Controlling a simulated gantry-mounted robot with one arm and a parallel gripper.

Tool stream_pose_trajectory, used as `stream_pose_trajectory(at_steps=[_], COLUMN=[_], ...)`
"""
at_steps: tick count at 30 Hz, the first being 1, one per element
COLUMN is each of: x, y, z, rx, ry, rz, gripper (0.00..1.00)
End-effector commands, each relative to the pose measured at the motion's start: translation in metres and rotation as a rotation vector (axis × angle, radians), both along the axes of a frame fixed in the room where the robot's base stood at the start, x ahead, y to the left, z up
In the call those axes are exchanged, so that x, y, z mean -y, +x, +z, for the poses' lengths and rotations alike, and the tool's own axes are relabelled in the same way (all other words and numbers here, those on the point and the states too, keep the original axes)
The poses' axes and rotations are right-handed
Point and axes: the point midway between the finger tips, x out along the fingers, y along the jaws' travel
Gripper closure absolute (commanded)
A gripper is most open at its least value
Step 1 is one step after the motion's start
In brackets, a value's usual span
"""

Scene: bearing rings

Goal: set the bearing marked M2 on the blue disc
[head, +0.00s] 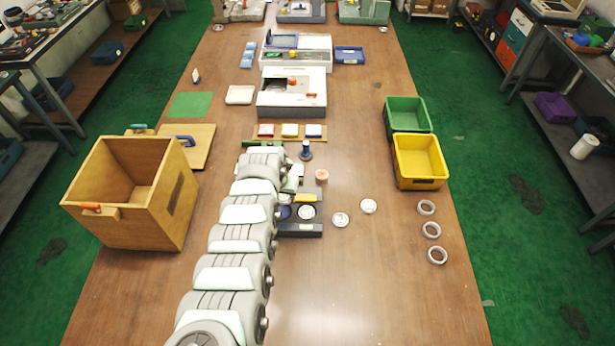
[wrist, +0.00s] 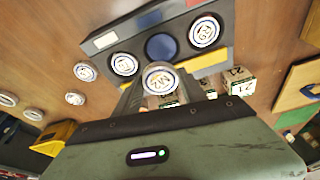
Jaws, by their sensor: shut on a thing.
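My gripper (wrist: 160,90) is shut on a bearing ring (wrist: 158,79) with a white marked face. Its marking appears upside down and I cannot read it surely. The blue disc (wrist: 161,47) is the bare middle place of a dark tray (wrist: 107,41), just beyond the held bearing in the wrist view. Other marked bearings sit in the tray on the disc's left (wrist: 124,64) and right (wrist: 204,32). In the head view the disc (head: 284,212) shows partly beside my arm, with one bearing (head: 307,212) to its right. The gripper's tips are hidden there.
Two loose bearings (head: 340,220) (head: 368,206) lie right of the tray, and several grey rings, one here (head: 432,230), farther right. A yellow bin (head: 418,180) and a wooden box (head: 165,215) flank the work area. A blue-topped post (head: 305,150) stands behind the tray. The front right table is clear.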

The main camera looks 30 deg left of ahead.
Motion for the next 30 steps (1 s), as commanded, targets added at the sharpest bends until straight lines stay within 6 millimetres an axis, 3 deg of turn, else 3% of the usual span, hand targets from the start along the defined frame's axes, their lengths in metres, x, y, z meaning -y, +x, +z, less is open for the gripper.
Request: stream_pose_trajectory(at_steps=[6, 30], x=[-0.008, -0.008], y=[-0.009, -0.009], z=[-0.007, -0.064], rx=[0.004, 0.004], ry=[0.002, 0.001], rz=[0.023, 0.021], gripper=[0.99, 0.99])
